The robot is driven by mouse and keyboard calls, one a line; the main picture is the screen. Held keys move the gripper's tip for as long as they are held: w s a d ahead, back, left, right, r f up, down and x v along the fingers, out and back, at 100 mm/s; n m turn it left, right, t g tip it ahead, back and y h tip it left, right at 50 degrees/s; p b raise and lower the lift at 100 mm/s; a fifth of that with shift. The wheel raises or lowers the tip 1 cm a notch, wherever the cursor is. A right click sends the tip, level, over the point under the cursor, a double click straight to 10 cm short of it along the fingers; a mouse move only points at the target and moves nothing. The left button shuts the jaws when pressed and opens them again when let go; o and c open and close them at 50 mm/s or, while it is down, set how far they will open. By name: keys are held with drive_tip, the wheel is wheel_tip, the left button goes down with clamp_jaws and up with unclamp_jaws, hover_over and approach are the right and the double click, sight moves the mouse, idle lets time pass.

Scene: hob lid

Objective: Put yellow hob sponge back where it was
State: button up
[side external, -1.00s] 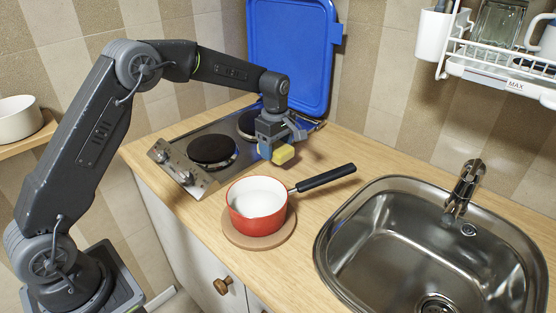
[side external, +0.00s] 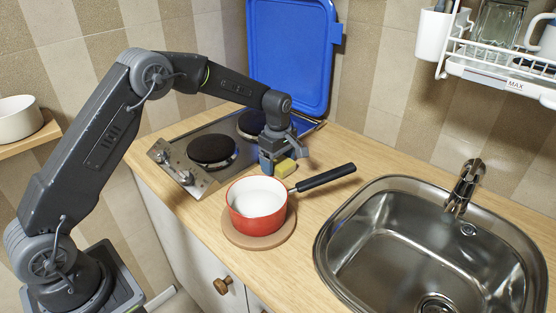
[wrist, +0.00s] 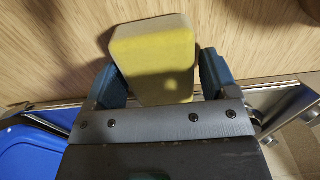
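The yellow sponge (side external: 286,168) is low over the wooden counter, between the hob and the red pan; I cannot tell whether it touches the counter. My gripper (side external: 281,161) is around it, fingers pointing down. In the wrist view the sponge (wrist: 155,60) sits between the blue fingers of my gripper (wrist: 162,75), slightly askew to them. The hob (side external: 222,135) has two black plates; the rear plate is partly behind my gripper. The blue lid (side external: 292,55) stands raised against the wall.
The red pan (side external: 257,203) stands on a round wooden board (side external: 262,240) just in front of the sponge, its black handle (side external: 325,177) reaching right. The sink (side external: 330,235) is at right. Bare counter (side external: 340,150) lies behind the handle.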

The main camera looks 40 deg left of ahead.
sight(278, 159)
drive_tip(key=shift+o, duration=1)
wheel_tip(278, 159, up, 13)
drive_tip(key=shift+f, duration=0.2)
drive_tip(key=s+d+r+m+t, duration=0.2)
drive_tip(key=s+r+m, duration=0.3)
drive_tip(key=s, duration=0.4)
drive_tip(key=s+d+r+m+t, duration=0.1)
drive_tip(key=s+r+m, duration=0.3)
drive_tip(key=s+r, duration=0.3)
drive_tip(key=s+f+m+t, duration=0.1)
drive_tip(key=s+m, duration=0.3)
drive_tip(key=s, duration=0.4)
drive_tip(key=s+d+f+m+t, duration=0.1)
drive_tip(key=s+f+m, duration=0.3)
drive_tip(key=s, duration=0.5)
drive_tip(key=shift+s+d+f+m+t, duration=0.2)
drive_tip(key=shift+s+d+m+t, duration=0.1)
drive_tip(key=shift+m, duration=0.2)
